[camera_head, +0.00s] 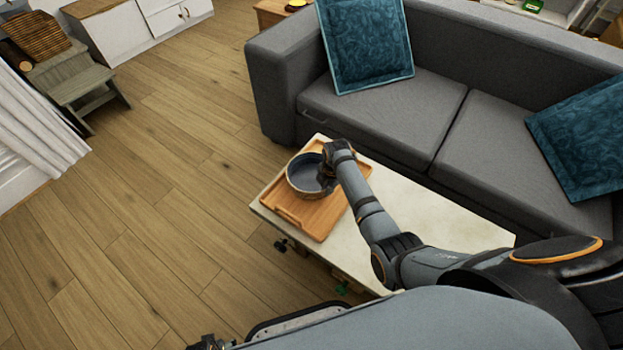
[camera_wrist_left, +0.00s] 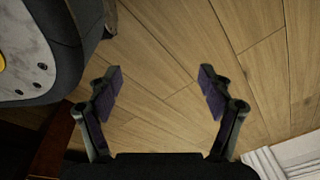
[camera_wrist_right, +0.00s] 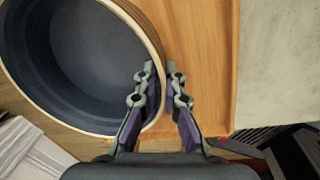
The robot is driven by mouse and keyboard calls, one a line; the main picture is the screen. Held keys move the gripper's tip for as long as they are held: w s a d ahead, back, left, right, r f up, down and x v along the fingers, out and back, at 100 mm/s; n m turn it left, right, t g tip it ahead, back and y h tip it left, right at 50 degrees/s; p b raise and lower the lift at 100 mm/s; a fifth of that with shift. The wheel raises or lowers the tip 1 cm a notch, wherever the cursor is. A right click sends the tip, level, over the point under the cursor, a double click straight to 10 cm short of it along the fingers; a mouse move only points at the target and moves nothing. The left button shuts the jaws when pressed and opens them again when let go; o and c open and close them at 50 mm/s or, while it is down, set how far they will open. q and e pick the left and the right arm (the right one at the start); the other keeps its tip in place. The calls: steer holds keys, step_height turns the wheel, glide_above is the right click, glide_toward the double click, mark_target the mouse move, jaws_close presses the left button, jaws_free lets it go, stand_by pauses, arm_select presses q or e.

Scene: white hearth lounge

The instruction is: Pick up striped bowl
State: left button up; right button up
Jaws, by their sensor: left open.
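The striped bowl (camera_head: 303,176), dark blue-grey inside with a pale tan rim, is at the wooden tray (camera_head: 305,216) on the low table. My right gripper (camera_head: 328,173) is at the bowl's right side. In the right wrist view, the bowl (camera_wrist_right: 85,60) fills the upper left. There my right gripper (camera_wrist_right: 160,76) has its fingers close together with the rim between them, one inside and one outside. I cannot tell whether the bowl is clear of the tray. My left gripper (camera_wrist_left: 160,78) is open and empty above the floor.
The pale low table (camera_head: 410,198) stands against the grey sofa (camera_head: 390,120) with teal cushions (camera_head: 365,45). A wooden step stool (camera_head: 75,85) is at the upper left. The wooden floor (camera_head: 150,210) left of the table is clear.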

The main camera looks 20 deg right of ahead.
steer(key=shift+r, duration=0.2)
jaws_close()
arm_select(q)
steer(key=s+p, duration=0.1)
steer(key=s, duration=0.1)
steer(key=s+p, duration=0.2)
steer(key=s, duration=0.1)
steer(key=shift+s+a+f, duration=0.1)
steer(key=shift+s+f, duration=0.1)
steer(key=shift+s, duration=0.05)
arm_select(e)
step_height(320, 180, up, 10)
steer(key=shift+f, duration=0.1)
